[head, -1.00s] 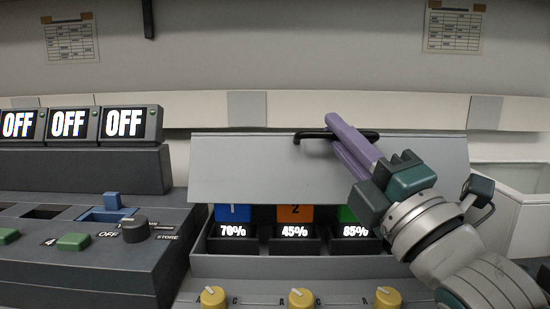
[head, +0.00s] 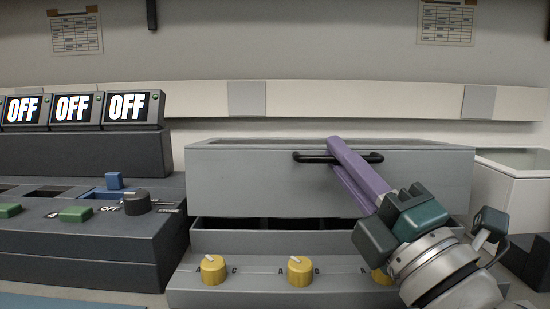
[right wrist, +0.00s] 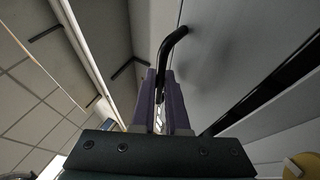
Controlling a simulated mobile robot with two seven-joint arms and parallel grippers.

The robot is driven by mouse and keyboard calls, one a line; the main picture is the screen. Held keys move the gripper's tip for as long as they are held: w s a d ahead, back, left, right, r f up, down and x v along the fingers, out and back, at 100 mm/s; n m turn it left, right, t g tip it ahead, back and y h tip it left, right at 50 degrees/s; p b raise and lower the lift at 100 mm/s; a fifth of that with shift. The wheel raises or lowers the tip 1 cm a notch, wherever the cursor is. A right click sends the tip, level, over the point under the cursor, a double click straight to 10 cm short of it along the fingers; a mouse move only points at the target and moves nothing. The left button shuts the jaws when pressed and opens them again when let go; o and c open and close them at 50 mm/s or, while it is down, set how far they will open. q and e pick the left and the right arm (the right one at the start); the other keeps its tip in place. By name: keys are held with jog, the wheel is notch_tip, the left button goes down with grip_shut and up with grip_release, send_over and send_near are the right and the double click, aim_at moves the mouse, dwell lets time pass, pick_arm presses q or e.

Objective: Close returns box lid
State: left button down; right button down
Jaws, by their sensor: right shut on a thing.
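The grey lid (head: 235,182) spans the middle of the head view as a tilted panel above the grey box (head: 240,238). A dark gap with compartment openings shows under its lower edge, so it stands partly open. A black bar handle (head: 305,157) runs along its upper front; the handle also shows in the right wrist view (right wrist: 173,43). My right gripper (head: 336,147) reaches in from the lower right. Its purple fingers are shut on the handle, and they also show in the right wrist view (right wrist: 164,76). My left gripper is not in view.
Yellow knobs (head: 299,271) line the panel in front of the box. A dark console (head: 90,245) with switches and OFF screens (head: 127,107) stands at the left. A white open bin (head: 510,190) stands at the right.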

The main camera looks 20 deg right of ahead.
jog(key=shift+f, duration=0.25)
jog(key=c, duration=1.2)
grip_release()
jog(key=s+d+p, duration=0.1)
jog(key=s+d, duration=0.1)
jog(key=s, duration=1.1)
jog(key=shift+c, duration=0.3)
